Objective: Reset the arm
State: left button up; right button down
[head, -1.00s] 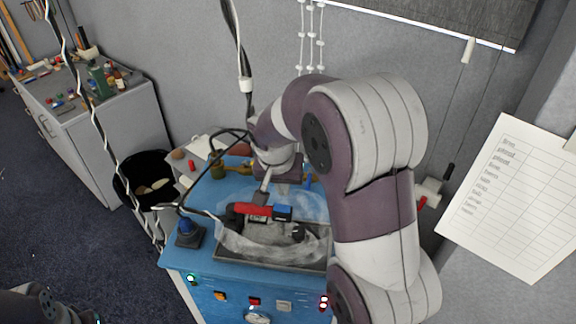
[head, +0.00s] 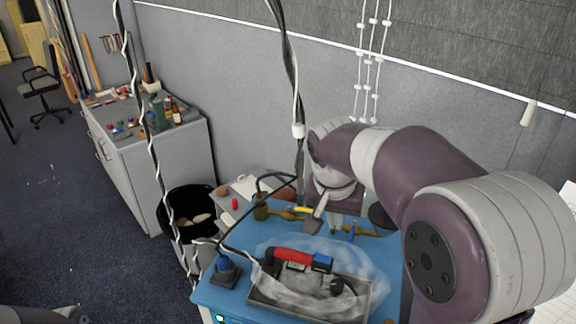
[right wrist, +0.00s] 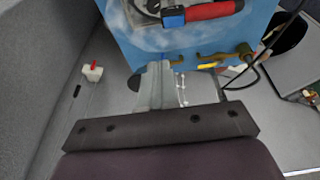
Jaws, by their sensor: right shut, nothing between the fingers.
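My right arm comes in from the right and reaches over the far side of the blue bench (head: 222,293). In the right wrist view the fingers (right wrist: 155,85) are closed together and hold nothing. The bench top, with its red and blue tool (right wrist: 205,12), lies beyond them. My left gripper is not in the head view.
A metal tray (head: 262,300) with clear film and a red and blue tool (head: 292,256) sits on the bench. A blue joystick-like knob (head: 224,268) stands at its left. A black bin (head: 190,195) and grey cabinet (head: 175,165) stand left. Cables hang in front.

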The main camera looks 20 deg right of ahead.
jog(key=s+a+f+n+b, duration=0.2)
jog(key=s+f+b, duration=0.1)
jog(key=f, duration=0.5)
jog(key=s+a+f+n+y+b, duration=0.1)
jog(key=s+a+f+n+b, duration=0.2)
jog(key=f, duration=0.6)
jog(key=s+a+f+n+g+y+b, duration=0.1)
jog(key=s+a+f+n+b, duration=0.1)
jog(key=s+f+b, duration=0.3)
notch_tip(320, 180, down, 4)
jog(key=shift+s+a+f+n+b, duration=0.2)
jog(key=shift+a+f+n+b, duration=0.1)
jog(key=shift+n+b, duration=0.1)
